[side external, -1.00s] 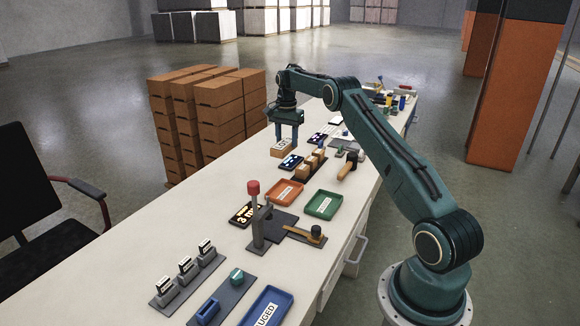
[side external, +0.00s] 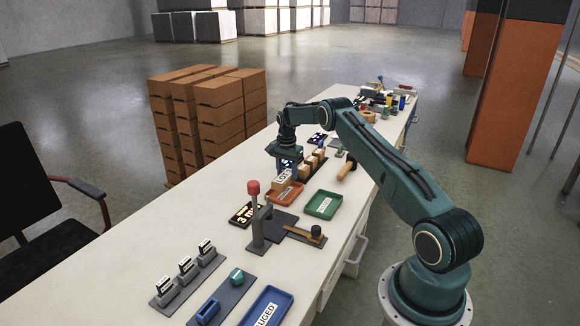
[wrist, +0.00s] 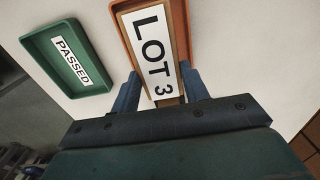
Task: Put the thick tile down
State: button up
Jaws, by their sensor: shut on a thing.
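The thick tile (wrist: 158,50) is tan with a white label reading LOT 3. My gripper (wrist: 160,88) is shut on its near end, with one blue finger on each side. The tile lies over the orange tray (wrist: 122,22), which shows around its edges. In the side external view, my gripper (side external: 284,172) points down over the far end of the orange tray (side external: 294,196), with the tile (side external: 282,181) between its fingers. I cannot tell whether the tile touches the tray floor. My gripper hides part of the tile.
A green tray (side external: 323,205) labelled PASSED is beside the orange one. Wooden blocks on a dark rack (side external: 313,164) stand close behind my gripper. A red-knobbed upright lever (side external: 254,200) stands nearer the camera. The bench's left strip (side external: 210,205) is clear.

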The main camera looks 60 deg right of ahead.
aim_at(287, 174)
jog(key=shift+f, duration=2.15)
jog(key=shift+f, duration=0.1)
jog(key=o, duration=0.8)
jog(key=shift+c, duration=0.2)
notch_tip(287, 174, up, 12)
jog(key=shift+r, duration=0.1)
